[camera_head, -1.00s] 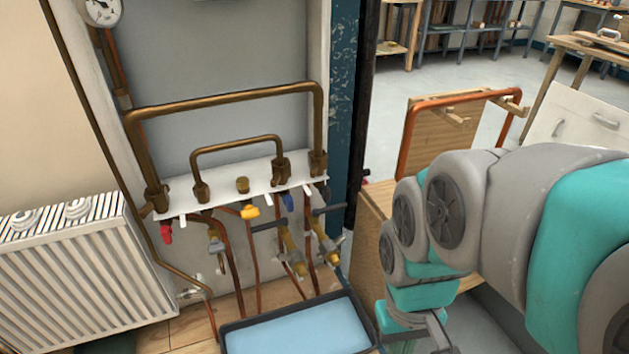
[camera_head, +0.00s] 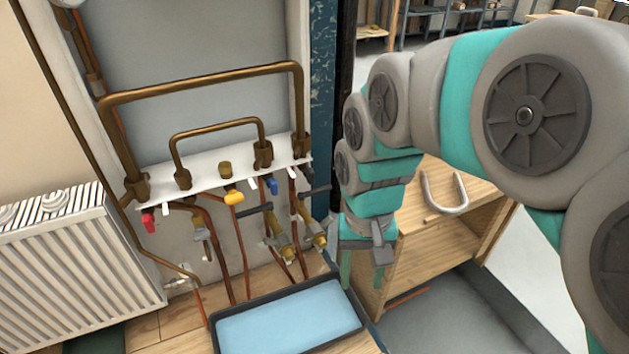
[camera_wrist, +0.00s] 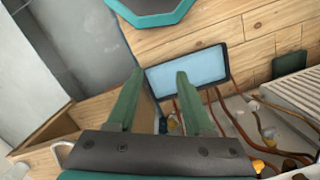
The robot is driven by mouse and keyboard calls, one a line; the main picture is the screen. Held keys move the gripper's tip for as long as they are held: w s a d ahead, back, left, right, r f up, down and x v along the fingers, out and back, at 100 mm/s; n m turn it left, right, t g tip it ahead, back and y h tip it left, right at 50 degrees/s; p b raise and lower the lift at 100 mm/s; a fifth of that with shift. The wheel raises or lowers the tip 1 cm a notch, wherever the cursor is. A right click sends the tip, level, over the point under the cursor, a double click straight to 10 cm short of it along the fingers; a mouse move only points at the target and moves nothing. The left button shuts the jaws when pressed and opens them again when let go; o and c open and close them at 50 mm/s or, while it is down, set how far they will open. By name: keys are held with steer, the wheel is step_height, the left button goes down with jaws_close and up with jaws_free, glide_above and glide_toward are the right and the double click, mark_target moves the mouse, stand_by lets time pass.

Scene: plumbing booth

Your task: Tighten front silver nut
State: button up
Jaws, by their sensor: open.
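My gripper (camera_head: 361,272) hangs to the right of the pipework, pointing down, with its two green fingers apart and nothing between them. Its spread fingers also show in the wrist view (camera_wrist: 160,82). Two brass valves, a left one (camera_head: 280,246) and a right one (camera_head: 314,236), sit nearer my gripper. The nuts are too small for me to tell which is the front silver one. My gripper is apart from all of them.
A black tray (camera_head: 217,340) with a light blue inside lies below the pipes. A white radiator (camera_head: 80,260) stands at the left. A wooden cabinet (camera_head: 440,235) with a grey U-shaped pipe (camera_head: 446,208) on it stands right behind my gripper. A dark blue post (camera_head: 323,100) borders the panel.

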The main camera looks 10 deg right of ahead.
steer(key=shift+o, duration=0.2)
steer(key=w+f+m+b, duration=0.1)
steer(key=w+m, duration=0.1)
steer(key=w, duration=0.6)
steer(key=w+a+f+m, duration=0.1)
steer(key=w+f+m, duration=0.1)
steer(key=w, duration=0.6)
steer(key=shift+f+m+t+b, duration=0.15)
steer(key=shift+m+t+b, duration=0.25)
steer(key=shift+m, duration=0.1)
steer(key=m+b, duration=0.2)
steer(key=m, duration=0.6)
glide_above(329, 217)
steer(key=shift+t, duration=0.3)
step_height(329, 217, down, 10)
steer(key=shift+s+r, duration=0.1)
steer(key=shift+r, duration=0.05)
step_height(329, 217, down, 8)
steer(key=shift+r+p, duration=0.15)
steer(key=shift+p, duration=0.2)
jaws_close()
